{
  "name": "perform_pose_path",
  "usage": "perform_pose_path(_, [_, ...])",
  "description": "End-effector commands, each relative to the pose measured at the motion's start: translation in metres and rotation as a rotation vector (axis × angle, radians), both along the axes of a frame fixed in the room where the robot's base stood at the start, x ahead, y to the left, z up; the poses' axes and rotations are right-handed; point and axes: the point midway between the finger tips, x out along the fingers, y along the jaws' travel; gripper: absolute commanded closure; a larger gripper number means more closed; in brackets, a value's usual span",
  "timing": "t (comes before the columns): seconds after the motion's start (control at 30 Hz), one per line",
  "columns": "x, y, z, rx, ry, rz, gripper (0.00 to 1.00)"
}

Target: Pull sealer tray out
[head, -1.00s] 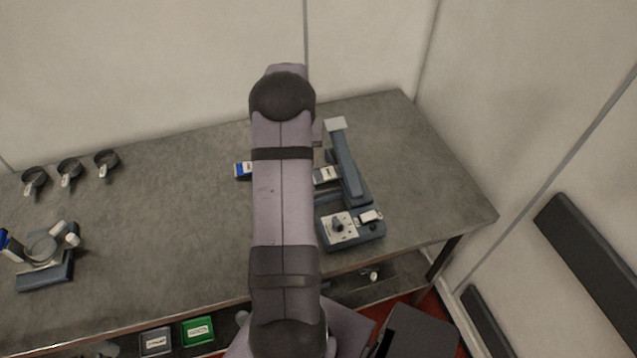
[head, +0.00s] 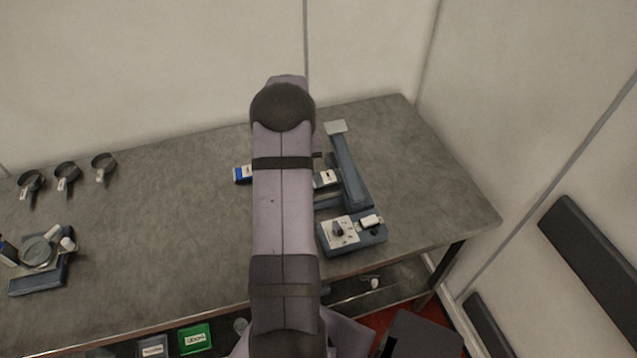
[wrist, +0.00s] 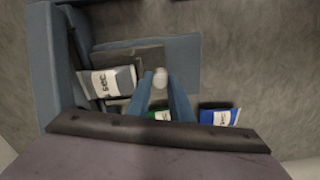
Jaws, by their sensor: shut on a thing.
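The blue-grey sealer (head: 352,185) stands on the right part of the table in the head view. In the wrist view its frame (wrist: 42,60) runs along the left, and a flat blue-grey plate, which looks like the sealer tray (wrist: 185,62), reaches right from it. My arm hides the gripper in the head view. A grey pouch with a white label (wrist: 113,81) lies beside the fingers, by the frame.
A blue pouch (wrist: 219,116) lies right of the fingers, and a green one (wrist: 161,115) shows between them. A control box with a dial (head: 340,230) stands at the sealer's front. The table's middle left is clear.

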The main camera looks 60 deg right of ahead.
Motion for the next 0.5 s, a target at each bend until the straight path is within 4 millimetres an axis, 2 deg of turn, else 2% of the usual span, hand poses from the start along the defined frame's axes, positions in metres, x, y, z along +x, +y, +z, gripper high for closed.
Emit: perform_pose_path(0.5, [0.020, 0.020, 0.001, 0.001, -0.001, 0.001, 1.00])
